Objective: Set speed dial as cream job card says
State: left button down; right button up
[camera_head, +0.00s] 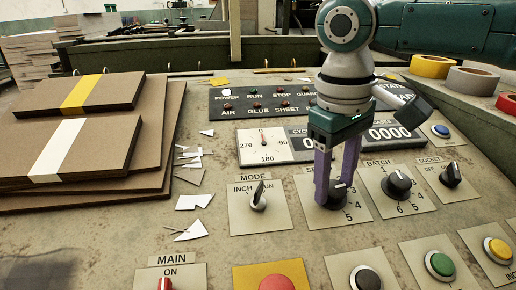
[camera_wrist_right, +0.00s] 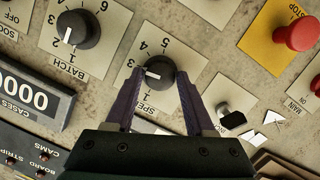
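The speed dial is a black round knob on a cream plate, partly hidden by my gripper in the head view (camera_head: 339,191); it shows clearly in the right wrist view (camera_wrist_right: 160,73). Its white mark points left there, between the printed 1 and 3; the number it points at is hidden by a finger. My right gripper (camera_head: 337,194) points down over the dial, its purple fingers apart, one on each side of the knob; I cannot tell whether they touch it. The fingers also show in the right wrist view (camera_wrist_right: 160,74). My left gripper is not in view. I see no cream job card.
The batch dial (camera_head: 397,184) and socket switch (camera_head: 450,174) stand right of the speed dial, the mode switch (camera_head: 258,196) left. A red button (camera_head: 277,283) and a green button (camera_head: 440,265) are nearer. Brown board stacks (camera_head: 75,160) and paper scraps (camera_head: 194,201) lie left.

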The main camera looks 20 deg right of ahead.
grip_shut()
jog(key=shift+r+n+p, duration=0.15)
jog(key=shift+n+p, duration=0.15)
jog(key=shift+p, duration=0.4)
jog(key=n+p, duration=0.2)
jog(key=p, duration=0.1)
jog(key=shift+r+n+h+p, duration=0.1)
jog(key=shift+n+h+p, duration=0.2)
jog(key=shift+n+h, duration=0.1)
jog(key=n+p, duration=0.2)
jog(key=shift+a+n+t, duration=0.15)
jog(key=shift+n+t, duration=0.15)
jog(key=shift+f+n+h+p, duration=0.3)
jog(key=shift+n+p, duration=0.35)
jog(key=shift+n, duration=0.15)
